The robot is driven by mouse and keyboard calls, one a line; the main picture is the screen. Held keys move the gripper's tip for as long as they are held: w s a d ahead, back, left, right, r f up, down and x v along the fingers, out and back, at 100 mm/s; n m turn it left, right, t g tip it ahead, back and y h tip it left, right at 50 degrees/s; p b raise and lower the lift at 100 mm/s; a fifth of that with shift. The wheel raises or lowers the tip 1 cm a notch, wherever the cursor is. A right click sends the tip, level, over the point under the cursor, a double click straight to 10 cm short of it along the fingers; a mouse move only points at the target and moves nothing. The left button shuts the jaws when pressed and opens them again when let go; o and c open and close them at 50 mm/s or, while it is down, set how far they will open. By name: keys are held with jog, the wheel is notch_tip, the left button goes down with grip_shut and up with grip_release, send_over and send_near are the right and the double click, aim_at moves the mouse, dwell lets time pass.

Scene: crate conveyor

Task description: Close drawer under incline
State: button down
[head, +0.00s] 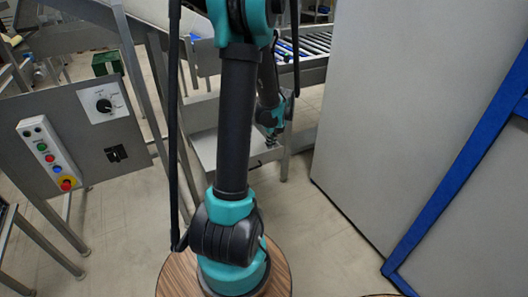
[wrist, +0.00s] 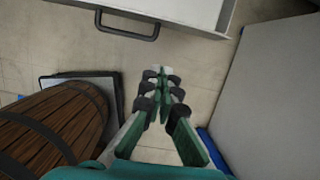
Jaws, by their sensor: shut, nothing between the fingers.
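The light grey drawer (head: 206,150) stands pulled out under the incline in the head view, with part of it hidden behind my arm. In the wrist view its front edge (wrist: 185,24) and pale inside cross the top. Its black bar handle (wrist: 128,33) is at the upper left. My gripper (wrist: 164,72) is shut and empty, with its fingertips pointing toward the drawer front, to the right of the handle and apart from it in the picture. In the head view my gripper (head: 271,139) is small and near the drawer's right side; contact there cannot be told.
A tall grey cabinet wall (head: 410,110) with a blue frame (head: 455,170) stands at the right. A control panel (head: 75,135) with buttons is at the left. A roller conveyor (head: 315,45) runs behind. Bare floor (head: 325,240) lies between the drawer and the cabinet wall.

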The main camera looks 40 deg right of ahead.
aim_at(265, 153)
jog(key=w+f, duration=0.1)
jog(key=f, duration=0.2)
jog(key=w+d+f, duration=0.1)
jog(key=w+f, duration=0.1)
jog(key=f, duration=0.1)
jog(key=w+f, duration=0.2)
jog(key=f, duration=0.1)
jog(key=shift+d+f, duration=0.3)
jog(key=shift+f, duration=0.05)
jog(key=shift+w+d, duration=0.1)
jog(key=shift+w, duration=0.4)
